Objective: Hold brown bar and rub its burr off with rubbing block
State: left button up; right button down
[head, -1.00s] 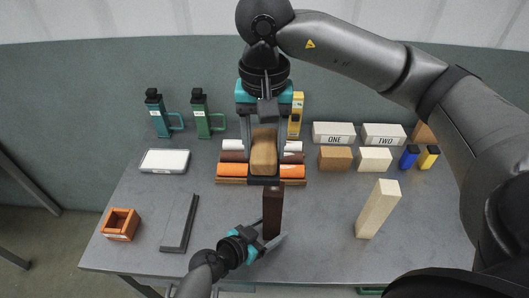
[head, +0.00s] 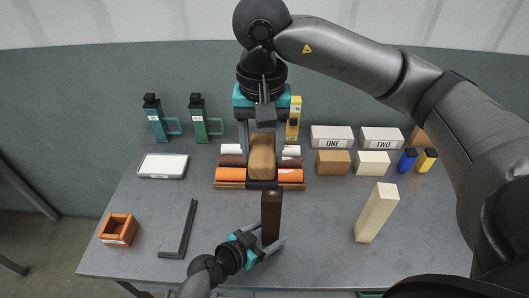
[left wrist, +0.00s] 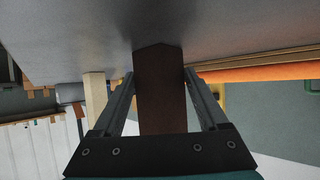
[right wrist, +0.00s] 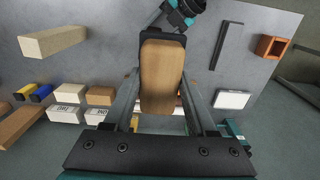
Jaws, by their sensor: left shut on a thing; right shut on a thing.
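The dark brown bar (head: 271,216) stands upright near the table's front edge. My left gripper (head: 264,246) is shut on its lower part; the left wrist view shows the bar (left wrist: 160,90) between the fingers. My right gripper (head: 262,150) is shut on the rubbing block, a tan wooden block (head: 262,158) with a dark face at its near end. The block also shows in the right wrist view (right wrist: 161,75). Its dark end is close to the bar's top in the head view; I cannot tell whether they touch. I cannot make out the burr.
Orange, brown and white rolls (head: 232,174) lie on a rack behind the bar. A cream post (head: 376,213) stands at right, with several blocks (head: 333,162) behind it. A dark L-shaped piece (head: 178,232), an orange box (head: 118,230) and a white-topped tray (head: 163,166) are at left.

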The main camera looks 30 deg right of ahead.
notch_tip(320, 180, down, 7)
jog(key=shift+f, duration=0.15)
jog(key=shift+s+d+f, duration=0.1)
jog(key=shift+s+d, duration=0.45)
jog(key=shift+d, duration=0.25)
jog(key=shift+s+d, duration=0.5)
jog(key=shift+d, duration=0.25)
jog(key=shift+w+a, duration=0.55)
jog(key=shift+a, duration=0.3)
jog(key=shift+w+a, duration=0.55)
jog(key=shift+a, duration=0.25)
jog(key=shift+d+r, duration=0.1)
jog(key=shift+r, duration=4)
pick_arm(q)
jog(key=o, duration=0.9)
jog(key=shift+a+r, duration=0.1)
jog(key=shift+v, duration=5.9)
